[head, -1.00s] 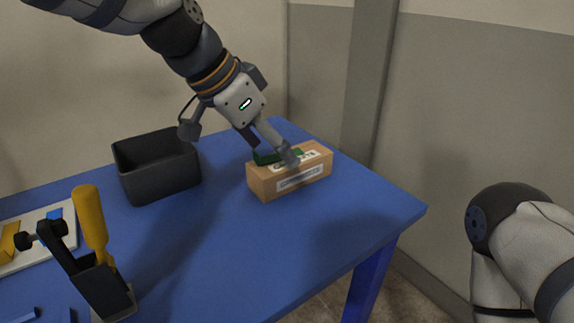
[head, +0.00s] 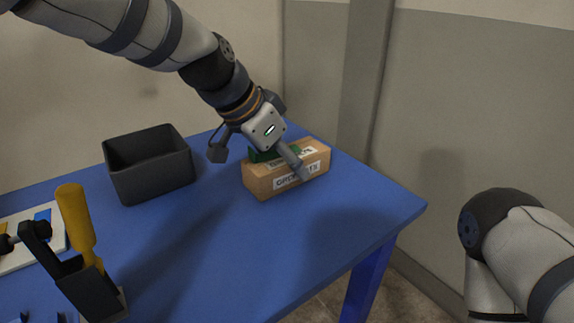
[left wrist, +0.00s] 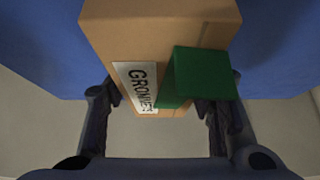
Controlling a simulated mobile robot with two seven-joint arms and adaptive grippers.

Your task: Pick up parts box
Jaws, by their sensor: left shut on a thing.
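The parts box is a brown cardboard box (head: 258,184) with white labels, on the right part of the blue table in the head view. A dark green piece (head: 262,155) is at its top behind my left gripper. My left gripper (head: 290,170) reaches down over the box, one finger in front of its labelled face. In the left wrist view the box (left wrist: 150,30) and green piece (left wrist: 205,75) lie between the two fingers, and my left gripper (left wrist: 160,118) is shut on the box. The far finger is hidden in the head view. My right gripper is out of view.
A black open bin (head: 150,185) stands left of the box on the blue table (head: 220,240). A holder with a yellow-handled tool (head: 76,222) and a white panel (head: 50,248) are at the left. The table's right edge is near the box.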

